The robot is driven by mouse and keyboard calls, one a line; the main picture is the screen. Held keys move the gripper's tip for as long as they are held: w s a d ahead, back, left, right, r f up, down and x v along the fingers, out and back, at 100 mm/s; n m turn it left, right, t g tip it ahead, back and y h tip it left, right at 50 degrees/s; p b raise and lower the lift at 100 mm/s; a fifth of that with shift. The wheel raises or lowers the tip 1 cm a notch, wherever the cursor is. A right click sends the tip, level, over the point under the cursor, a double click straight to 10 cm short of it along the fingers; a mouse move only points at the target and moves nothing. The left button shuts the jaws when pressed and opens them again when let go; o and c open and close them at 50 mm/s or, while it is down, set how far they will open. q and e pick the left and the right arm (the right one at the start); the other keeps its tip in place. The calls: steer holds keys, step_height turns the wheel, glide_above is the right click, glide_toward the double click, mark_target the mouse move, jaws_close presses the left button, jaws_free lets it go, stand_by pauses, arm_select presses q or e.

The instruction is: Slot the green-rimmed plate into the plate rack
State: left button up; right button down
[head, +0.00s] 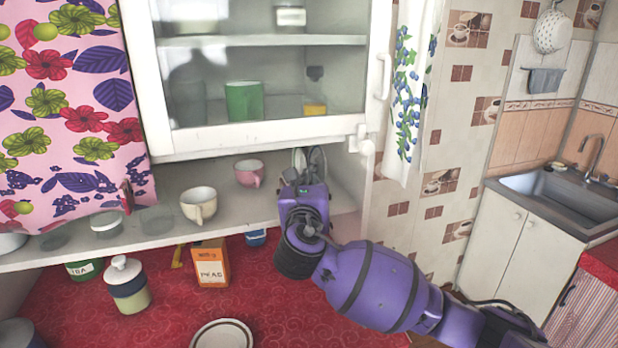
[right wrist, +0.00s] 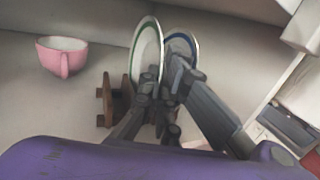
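The green-rimmed plate (right wrist: 147,45) stands upright, nearly edge-on, on the shelf in the right wrist view. A blue-rimmed plate (right wrist: 183,38) stands upright just to its right. The brown wooden plate rack (right wrist: 106,100) shows at the lower left of the plates, its rest hidden behind my fingers. My right gripper (right wrist: 164,66) is at the plates, its fingertips apart, one before the green-rimmed plate and one before the blue-rimmed plate. In the head view the right gripper (head: 305,172) reaches under the cabinet, with the plates behind it. My left gripper is not in view.
A pink cup (head: 249,172) and a cream cup (head: 199,204) stand on the shelf to the left. The white cabinet (head: 262,134) hangs above, close over my gripper. An orange box (head: 211,264), a jar (head: 128,284) and a dark-rimmed plate (head: 222,336) are on the red counter.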

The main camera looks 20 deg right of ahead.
steer(key=c, duration=1.9)
jaws_free()
steer(key=shift+o, duration=0.2)
